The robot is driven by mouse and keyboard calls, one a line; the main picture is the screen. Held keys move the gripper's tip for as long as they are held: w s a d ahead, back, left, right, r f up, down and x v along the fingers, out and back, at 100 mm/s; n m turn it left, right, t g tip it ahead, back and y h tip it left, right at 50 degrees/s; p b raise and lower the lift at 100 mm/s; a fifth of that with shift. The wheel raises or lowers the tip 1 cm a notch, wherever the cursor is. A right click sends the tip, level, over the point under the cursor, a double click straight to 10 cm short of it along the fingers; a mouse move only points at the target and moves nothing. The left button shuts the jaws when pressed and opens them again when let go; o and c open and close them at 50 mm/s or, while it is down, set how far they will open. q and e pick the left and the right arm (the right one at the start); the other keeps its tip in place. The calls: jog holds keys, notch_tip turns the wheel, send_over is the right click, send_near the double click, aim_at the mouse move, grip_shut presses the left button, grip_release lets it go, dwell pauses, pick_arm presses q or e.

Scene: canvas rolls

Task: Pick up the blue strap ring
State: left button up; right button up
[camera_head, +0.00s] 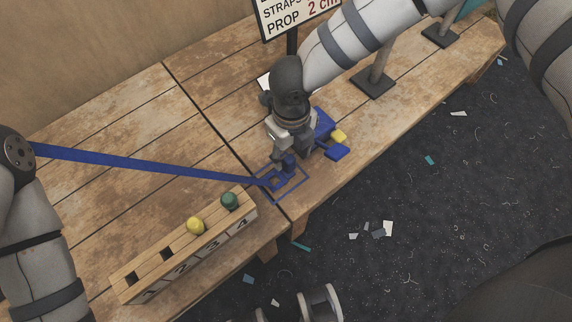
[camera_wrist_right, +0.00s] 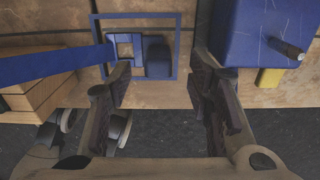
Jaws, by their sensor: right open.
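A long blue strap (camera_head: 150,166) comes in from the left and ends at a square blue ring (camera_head: 271,181) on the plank table. In the right wrist view the strap (camera_wrist_right: 50,64) meets the ring (camera_wrist_right: 138,48), which has an open middle and lies inside a blue outlined square (camera_wrist_right: 178,45), beside a rounded blue piece (camera_wrist_right: 158,62). My right gripper (camera_head: 292,162) is open and points down near the ring. In the right wrist view its fingers (camera_wrist_right: 163,88) are apart with nothing between them; the ring shows beyond them, nearer the left finger. My left gripper does not show.
A wooden block (camera_head: 180,259) numbered on its front holds a yellow peg (camera_head: 195,226) and a green peg (camera_head: 230,201), left of the ring. A blue box-like thing (camera_wrist_right: 255,30) stands right of the gripper. A sign (camera_head: 292,14) stands behind. The table's front edge is close.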

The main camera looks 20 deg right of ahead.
aim_at(290, 159)
notch_tip(290, 159, down, 4)
jog(key=shift+a+f+b, duration=0.1)
jog(key=shift+b, duration=0.2)
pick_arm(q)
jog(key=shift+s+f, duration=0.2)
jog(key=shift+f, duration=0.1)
pick_arm(e)
jog(key=shift+c, duration=0.6)
grip_shut()
notch_tip(290, 159, up, 10)
jog(key=shift+r+p, duration=0.2)
jog(key=shift+p, duration=0.75)
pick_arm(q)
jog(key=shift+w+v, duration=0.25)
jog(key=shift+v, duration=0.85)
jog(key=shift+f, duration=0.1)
